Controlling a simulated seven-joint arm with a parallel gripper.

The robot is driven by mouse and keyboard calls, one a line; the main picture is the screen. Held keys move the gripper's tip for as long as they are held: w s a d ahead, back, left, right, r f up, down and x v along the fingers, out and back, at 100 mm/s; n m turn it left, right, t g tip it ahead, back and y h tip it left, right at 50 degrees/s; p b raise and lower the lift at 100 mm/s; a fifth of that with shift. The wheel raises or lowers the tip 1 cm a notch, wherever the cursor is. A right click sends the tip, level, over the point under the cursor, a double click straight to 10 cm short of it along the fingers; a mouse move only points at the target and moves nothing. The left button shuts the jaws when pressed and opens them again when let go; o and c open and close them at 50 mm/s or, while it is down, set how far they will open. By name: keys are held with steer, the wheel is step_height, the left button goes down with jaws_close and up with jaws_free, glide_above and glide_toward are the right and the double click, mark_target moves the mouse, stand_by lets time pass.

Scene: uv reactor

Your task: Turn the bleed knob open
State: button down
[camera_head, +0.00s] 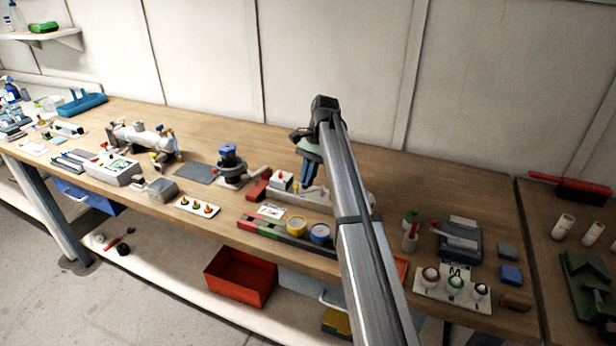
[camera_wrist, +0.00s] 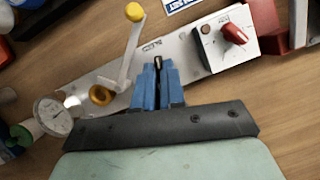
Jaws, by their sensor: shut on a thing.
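My gripper (camera_head: 307,180) reaches down over a long pale base plate (camera_head: 285,197) on the bench. In the wrist view its blue fingers (camera_wrist: 157,80) are closed around a small dark part (camera_wrist: 158,62) on the plate (camera_wrist: 185,50). Only the dark tip shows between them, so I cannot tell for certain that it is the bleed knob. To the left on the plate are a brass ring (camera_wrist: 100,95) and a round dial gauge (camera_wrist: 51,115). A crank with a yellow ball (camera_wrist: 134,12) stands beside the fingers. A white box with a red knob (camera_wrist: 233,33) sits at the right.
A red block (camera_head: 258,188) adjoins the plate's left end. A dark blue-topped device (camera_head: 230,165) stands farther left. Bare wood lies behind the plate.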

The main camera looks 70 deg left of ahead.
steer(key=c, duration=1.5)
jaws_free()
steer(key=shift+m, duration=0.3)
